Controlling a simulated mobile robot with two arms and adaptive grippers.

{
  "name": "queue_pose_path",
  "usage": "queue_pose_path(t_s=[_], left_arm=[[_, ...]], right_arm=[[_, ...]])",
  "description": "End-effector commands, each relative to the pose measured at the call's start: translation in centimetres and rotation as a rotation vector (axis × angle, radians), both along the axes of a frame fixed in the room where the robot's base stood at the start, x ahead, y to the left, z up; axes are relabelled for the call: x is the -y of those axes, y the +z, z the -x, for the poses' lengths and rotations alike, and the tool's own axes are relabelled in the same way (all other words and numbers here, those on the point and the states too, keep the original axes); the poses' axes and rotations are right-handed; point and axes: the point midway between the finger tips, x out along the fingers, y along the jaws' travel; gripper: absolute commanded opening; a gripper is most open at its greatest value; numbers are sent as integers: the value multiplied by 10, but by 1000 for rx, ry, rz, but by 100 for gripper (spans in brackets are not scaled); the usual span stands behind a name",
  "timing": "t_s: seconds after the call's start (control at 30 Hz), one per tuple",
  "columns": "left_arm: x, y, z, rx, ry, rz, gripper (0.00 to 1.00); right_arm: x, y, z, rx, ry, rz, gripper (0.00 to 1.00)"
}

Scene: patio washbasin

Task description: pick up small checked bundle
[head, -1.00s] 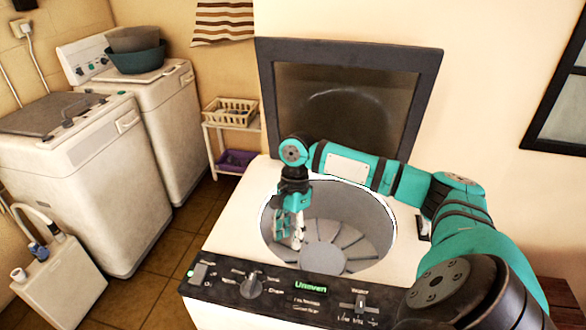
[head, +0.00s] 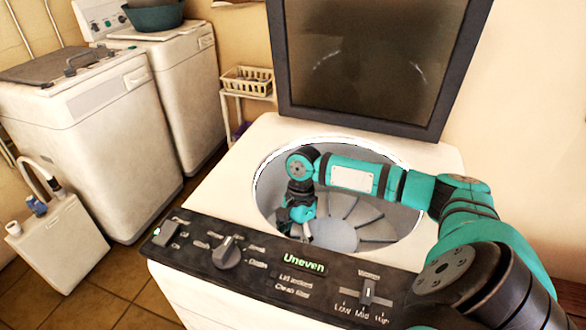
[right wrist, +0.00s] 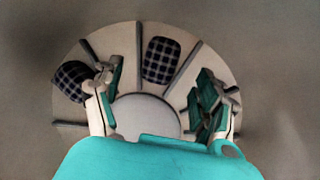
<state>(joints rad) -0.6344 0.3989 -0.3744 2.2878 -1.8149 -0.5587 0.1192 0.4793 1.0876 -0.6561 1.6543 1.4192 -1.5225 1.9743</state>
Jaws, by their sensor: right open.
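Two dark checked bundles lie at the bottom of the washer drum in the right wrist view. One checked bundle (right wrist: 161,60) is near the top middle, in line with the gap between my fingers. The other checked bundle (right wrist: 70,82) is at the left, partly behind my left-hand finger. I cannot tell for sure which is the smaller. My right gripper (right wrist: 160,92) is open and empty above the drum floor. In the head view my right gripper (head: 297,222) reaches down inside the drum; the bundles are not visible there. My left gripper is not in view.
The raised lid (head: 375,60) stands behind the opening. The control panel (head: 280,270), reading "Uneven", runs along the front. Another white washer (head: 90,130) stands to the left.

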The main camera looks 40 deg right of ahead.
Motion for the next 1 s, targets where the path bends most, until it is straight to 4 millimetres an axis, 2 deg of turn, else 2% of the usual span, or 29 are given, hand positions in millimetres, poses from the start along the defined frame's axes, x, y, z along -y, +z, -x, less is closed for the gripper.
queue_pose_path(t_s=[0.13,0.4,0.7,0.77,1.0], left_arm=[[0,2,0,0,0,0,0],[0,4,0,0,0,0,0],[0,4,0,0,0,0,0],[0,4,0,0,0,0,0],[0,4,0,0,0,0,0]], right_arm=[[-2,-9,1,-1,-1,0,74],[-10,-47,4,-2,-1,0,74],[-11,-53,4,0,-1,2,74],[-11,-53,4,0,-1,2,69],[-11,-53,4,0,-1,2,38]])
